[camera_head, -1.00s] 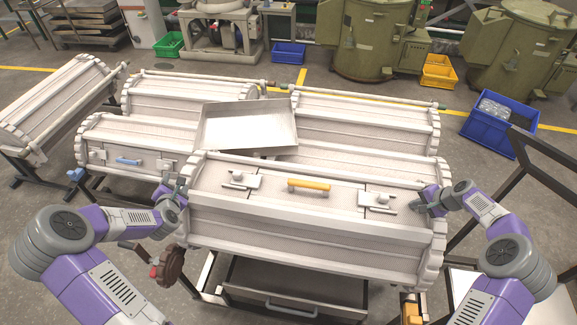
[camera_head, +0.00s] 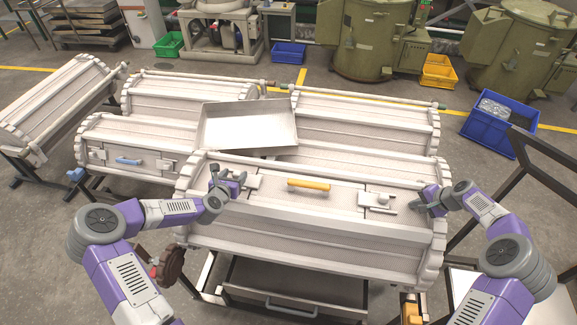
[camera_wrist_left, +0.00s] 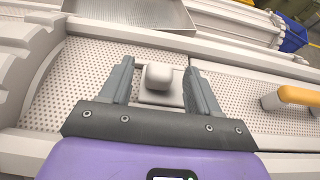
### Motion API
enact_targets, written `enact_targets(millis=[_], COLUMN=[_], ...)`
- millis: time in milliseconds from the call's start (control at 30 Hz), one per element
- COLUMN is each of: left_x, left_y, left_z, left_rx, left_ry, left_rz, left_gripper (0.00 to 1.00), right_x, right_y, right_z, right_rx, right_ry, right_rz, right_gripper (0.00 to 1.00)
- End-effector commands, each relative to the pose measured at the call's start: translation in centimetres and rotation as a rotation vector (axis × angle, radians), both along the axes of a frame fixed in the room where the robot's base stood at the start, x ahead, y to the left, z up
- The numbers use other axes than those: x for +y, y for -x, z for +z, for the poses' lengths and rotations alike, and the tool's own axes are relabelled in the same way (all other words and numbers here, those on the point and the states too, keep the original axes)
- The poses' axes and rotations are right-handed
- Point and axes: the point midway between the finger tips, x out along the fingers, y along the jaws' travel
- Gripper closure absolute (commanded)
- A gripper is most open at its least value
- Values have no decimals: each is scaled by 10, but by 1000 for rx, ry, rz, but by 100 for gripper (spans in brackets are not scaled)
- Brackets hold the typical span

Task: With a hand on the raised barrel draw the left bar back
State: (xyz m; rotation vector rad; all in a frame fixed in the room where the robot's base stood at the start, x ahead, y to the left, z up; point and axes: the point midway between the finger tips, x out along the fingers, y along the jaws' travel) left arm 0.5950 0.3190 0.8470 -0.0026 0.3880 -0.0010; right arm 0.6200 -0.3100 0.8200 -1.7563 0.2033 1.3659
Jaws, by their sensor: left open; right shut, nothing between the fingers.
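The raised barrel (camera_head: 310,232) is white and perforated and lies across the front in the head view. The left bar (camera_head: 252,182) sits on its lid, left of the orange handle (camera_head: 308,185), and is partly covered by my left gripper (camera_head: 228,178). In the left wrist view the left bar's pale knob (camera_wrist_left: 159,77) stands between the two fingers of my open left gripper (camera_wrist_left: 159,82); I cannot tell whether they touch it. My right gripper (camera_head: 420,207) is shut and empty, at the barrel's right end, apparently resting on its surface. The right bar (camera_head: 379,201) lies left of it.
A shallow metal tray (camera_head: 249,106) lies on the barrels behind. Another barrel with a blue handle (camera_head: 128,161) stands back left. A dark hand wheel (camera_head: 173,264) is below the raised barrel's left end. A blue crate (camera_head: 494,127) is on the floor at right.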

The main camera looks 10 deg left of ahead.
Motion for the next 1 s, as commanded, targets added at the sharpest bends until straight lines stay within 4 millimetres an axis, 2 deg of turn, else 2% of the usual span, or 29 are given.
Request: enact_targets(millis=[33,300,700,767,1000], left_x=[-1,0,0,0,0], left_y=[-9,-35,-40,-40,-40], left_z=[-4,-15,-18,-18,-18], left_rx=[-1,0,1,1,1], left_ry=[0,0,-1,-1,-1], left_rz=[-1,0,0,0,0], left_gripper=[38,38,38,46,83], right_x=[-1,-1,-1,-1,-1], right_y=[8,8,8,8,8], right_z=[-14,-14,-14,-14,-14], right_rx=[27,27,27,27,27], right_ry=[3,3,3,3,3], right_rz=[6,6,6,6,6], right_gripper=[100,100,100,100,100])
